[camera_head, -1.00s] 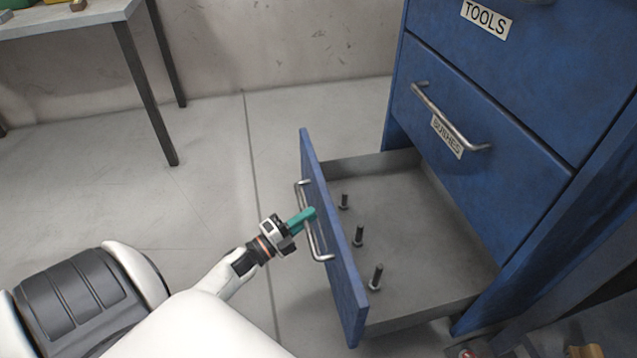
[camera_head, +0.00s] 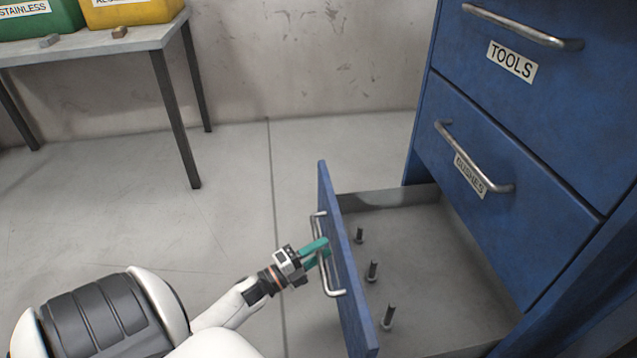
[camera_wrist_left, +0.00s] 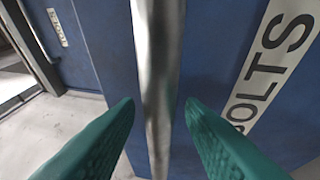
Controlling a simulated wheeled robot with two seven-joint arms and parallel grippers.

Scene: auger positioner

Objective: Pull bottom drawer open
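The bottom drawer (camera_head: 455,262) stands pulled well out of the blue cabinet, and its grey inside shows. Its blue front (camera_head: 350,290) carries a metal bar handle (camera_head: 331,284), and a "BOLTS" label (camera_wrist_left: 270,65) shows in the left wrist view. My left gripper (camera_head: 321,249) is at the handle, with its green fingers apart. In the left wrist view the handle (camera_wrist_left: 159,60) runs between the two fingertips (camera_wrist_left: 160,108), with a small gap visible on each side. My right gripper is not in view.
Several upright bolts (camera_head: 372,271) stand in the drawer. Above it are a closed drawer with a handle (camera_head: 470,160) and a closed "TOOLS" drawer (camera_head: 550,85). A table (camera_head: 110,38) with green and yellow bins stands at the back left. The floor left of the drawer is clear.

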